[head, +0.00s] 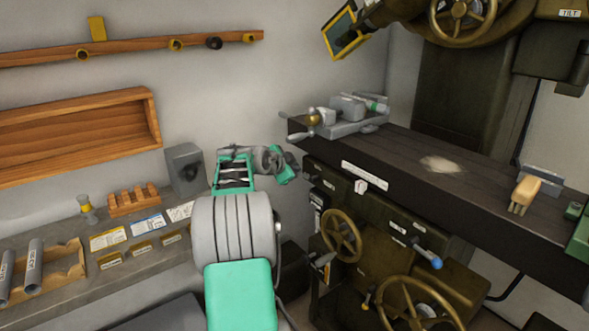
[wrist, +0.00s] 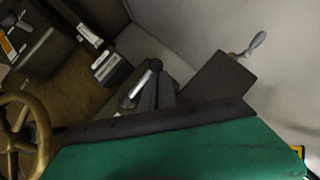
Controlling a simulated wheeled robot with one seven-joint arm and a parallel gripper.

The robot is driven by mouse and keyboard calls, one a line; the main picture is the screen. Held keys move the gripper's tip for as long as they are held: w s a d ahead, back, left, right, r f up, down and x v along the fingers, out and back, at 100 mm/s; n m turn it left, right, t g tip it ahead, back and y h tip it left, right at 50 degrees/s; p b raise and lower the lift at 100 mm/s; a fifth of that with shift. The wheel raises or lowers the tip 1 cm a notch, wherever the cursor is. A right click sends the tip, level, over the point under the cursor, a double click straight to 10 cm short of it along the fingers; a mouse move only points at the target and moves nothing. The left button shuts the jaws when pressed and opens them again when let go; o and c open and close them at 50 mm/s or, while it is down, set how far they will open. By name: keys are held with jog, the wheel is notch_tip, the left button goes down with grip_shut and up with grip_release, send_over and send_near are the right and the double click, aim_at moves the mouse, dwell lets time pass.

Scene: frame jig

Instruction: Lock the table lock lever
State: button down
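My gripper (head: 291,167) is at the left end of the machine table, on the end of my green and grey arm. In the wrist view, grey and dark finger parts (wrist: 152,88) show past a dark edge and green surface. I cannot tell their opening, and no held thing shows. A lever with a blue knob (head: 435,263) sits on the machine front, lower right of the gripper and apart from it. A smaller grey lever (head: 325,260) is left of the handwheel. The labels are too small to read, so I cannot tell which is the table lock lever.
The dark machine table (head: 450,185) carries a vise-like fixture (head: 345,118) and a wooden brush (head: 524,192). A brass handwheel (head: 341,235) and a larger one (head: 415,305) project below. A crank handle (wrist: 254,45) shows in the wrist view. A bench (head: 60,235) lies left.

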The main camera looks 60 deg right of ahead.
jog(key=shift+w+a+f, duration=0.1)
jog(key=shift+f, duration=0.45)
jog(key=d+r+b+v, duration=0.1)
jog(key=b+v, duration=0.1)
jog(key=v, duration=0.8)
jog(key=w+a+f+n+t+y+p, duration=0.15)
jog(key=w+a+n, duration=0.3)
jog(key=a, duration=0.55)
jog(key=w+a+n+t+y+p, duration=0.25)
jog(key=w+a+n, duration=0.2)
jog(key=a, duration=0.65)
jog(key=w+a+f+n+t+y+p, duration=0.1)
jog(key=w+a+n+y, duration=0.3)
jog(key=a, duration=0.6)
jog(key=s+a+f+n+y+p, duration=0.1)
jog(key=s+a+n, duration=0.3)
jog(key=a, duration=0.5)
jog(key=s+a+f+n+g+y+p, duration=0.1)
jog(key=s+a+f+n, duration=0.2)
jog(key=a, duration=0.6)
jog(key=s+a+f+n+y+p, duration=0.1)
jog(key=s+a+f+n+y, duration=0.1)
jog(key=s+a+n, duration=0.4)
jog(key=a+n, duration=0.1)
jog(key=a, duration=0.2)
jog(key=shift+a+f+p, duration=0.25)
jog(key=shift+p, duration=0.1)
